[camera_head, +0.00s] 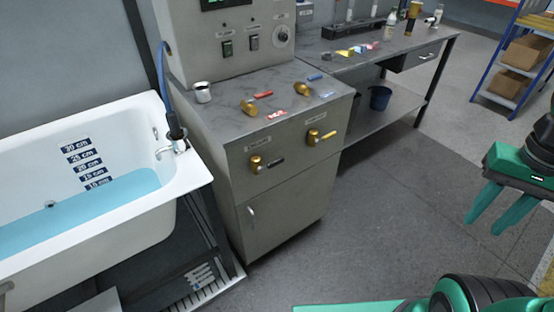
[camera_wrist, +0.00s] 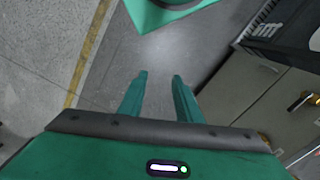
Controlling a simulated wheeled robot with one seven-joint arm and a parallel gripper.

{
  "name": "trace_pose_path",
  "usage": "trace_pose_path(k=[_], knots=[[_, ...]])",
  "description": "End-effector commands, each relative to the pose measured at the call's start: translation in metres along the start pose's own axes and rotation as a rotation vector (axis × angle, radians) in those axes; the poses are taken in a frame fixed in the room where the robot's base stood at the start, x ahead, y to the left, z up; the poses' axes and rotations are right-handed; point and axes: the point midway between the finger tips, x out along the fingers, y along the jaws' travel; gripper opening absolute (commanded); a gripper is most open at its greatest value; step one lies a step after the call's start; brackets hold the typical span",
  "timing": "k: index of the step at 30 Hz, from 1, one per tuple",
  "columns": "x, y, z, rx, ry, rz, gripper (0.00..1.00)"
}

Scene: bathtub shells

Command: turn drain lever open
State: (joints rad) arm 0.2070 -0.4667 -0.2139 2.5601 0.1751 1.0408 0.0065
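Two brass valves with levers stick out of the front of the grey cabinet (camera_head: 285,200). The left valve (camera_head: 256,163) has a dark lever (camera_head: 275,162) pointing right. A small label sits above each, too small to read, so I cannot tell which is the drain lever. My gripper (camera_head: 482,227) is at the far right, well away from both valves. Its two green fingers are apart and empty; they also show over bare floor in the wrist view (camera_wrist: 160,75).
A white bathtub (camera_head: 165,208) holds blue water (camera_head: 120,192) beside depth marks. Loose brass parts and coloured pieces lie on the cabinet top (camera_head: 310,94). A workbench (camera_head: 400,48) stands behind, and a shelf with boxes (camera_head: 522,50) at upper right. The floor (camera_head: 390,210) before the cabinet is clear.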

Motion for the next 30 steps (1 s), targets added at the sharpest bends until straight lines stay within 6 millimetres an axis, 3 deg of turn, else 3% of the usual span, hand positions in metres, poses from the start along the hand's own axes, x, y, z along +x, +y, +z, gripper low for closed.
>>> trace_pose_path(k=[8,20,30], knots=[[-0.002,0.004,0.005,-0.008,0.007,0.008,0.34],[0.046,-0.038,-0.067,-0.125,0.017,0.263,0.34],[0.090,-0.104,-0.122,-0.319,0.169,0.556,0.34]])
